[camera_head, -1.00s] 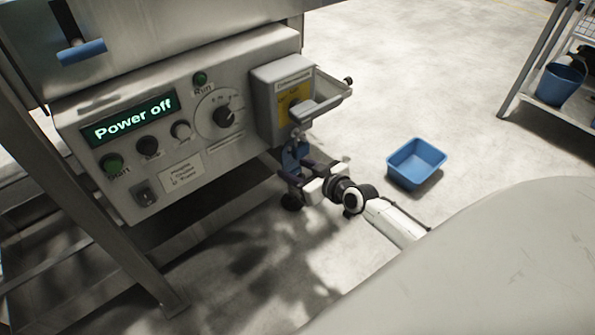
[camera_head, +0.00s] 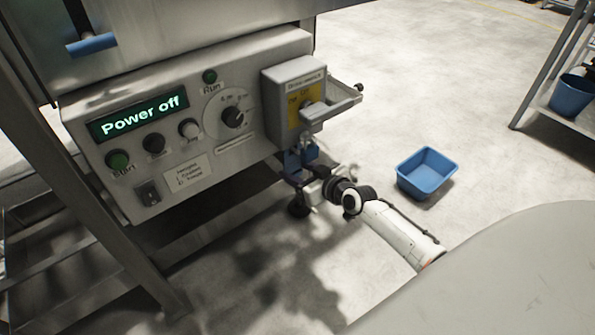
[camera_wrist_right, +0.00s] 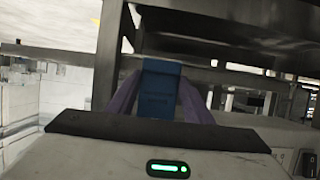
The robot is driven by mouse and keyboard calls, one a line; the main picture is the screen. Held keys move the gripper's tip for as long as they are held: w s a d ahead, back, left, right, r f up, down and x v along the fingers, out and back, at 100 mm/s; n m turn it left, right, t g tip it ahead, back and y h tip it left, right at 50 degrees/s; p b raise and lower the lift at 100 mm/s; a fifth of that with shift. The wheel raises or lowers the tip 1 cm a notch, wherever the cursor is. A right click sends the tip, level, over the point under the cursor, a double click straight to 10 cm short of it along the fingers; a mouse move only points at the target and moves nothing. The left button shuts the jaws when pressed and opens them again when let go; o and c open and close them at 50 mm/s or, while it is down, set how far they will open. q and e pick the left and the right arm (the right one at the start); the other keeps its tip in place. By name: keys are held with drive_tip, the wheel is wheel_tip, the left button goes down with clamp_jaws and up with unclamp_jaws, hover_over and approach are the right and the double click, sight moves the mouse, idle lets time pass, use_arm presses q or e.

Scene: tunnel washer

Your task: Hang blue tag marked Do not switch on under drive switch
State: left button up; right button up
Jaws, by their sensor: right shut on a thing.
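The drive switch box (camera_head: 294,98) is grey with a yellow plate and a handle, at the right end of the control panel. The blue tag (camera_head: 293,160) is just under this box. My right gripper (camera_head: 301,176) is shut on the tag, and its dark fingers partly cover it. In the right wrist view the blue tag (camera_wrist_right: 159,92) stands upright between the two fingers. Its lettering cannot be read. Whether the tag touches a hook or the box cannot be told. My left gripper is not in view.
The control panel (camera_head: 188,122) shows "Power off" on its display (camera_head: 138,115) and has several knobs and buttons. A bracket (camera_head: 345,98) juts out right of the switch box. A blue basin (camera_head: 426,172) sits on the open floor, and a shelf rack (camera_head: 560,120) stands at the far right.

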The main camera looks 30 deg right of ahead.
idle(0.3)
drive_tip(key=o, duration=1.1)
